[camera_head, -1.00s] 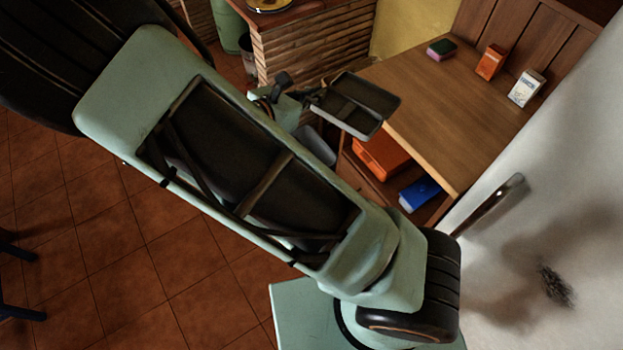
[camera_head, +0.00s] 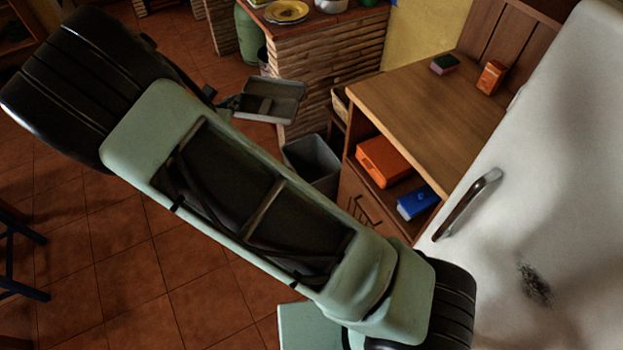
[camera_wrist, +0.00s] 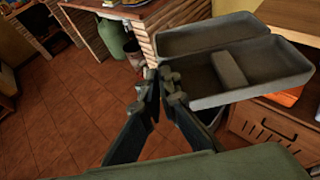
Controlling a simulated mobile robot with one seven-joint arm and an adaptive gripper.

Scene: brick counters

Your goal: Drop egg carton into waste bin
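The egg carton (camera_head: 272,101) is a grey, shallow, open two-part tray, held in the air in front of the brick counter. It also shows large in the wrist view (camera_wrist: 232,70). My gripper (camera_wrist: 163,80) is shut on its left edge; in the head view my arm partly hides the gripper (camera_head: 230,103). The waste bin (camera_head: 314,160) is a grey open-topped box on the floor between the brick counter and the wooden cabinet. The carton is above and to the left of it in the head view. My arm covers the bin's lower part.
The wooden counter (camera_head: 430,100) holds a sponge (camera_head: 444,64) and an orange box (camera_head: 491,77). Its shelf holds an orange item (camera_head: 383,160) and a blue one (camera_head: 417,203). The fridge (camera_head: 540,190) stands at right. A green container (camera_head: 250,35) stands by the brick counter. Tiled floor is open at left.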

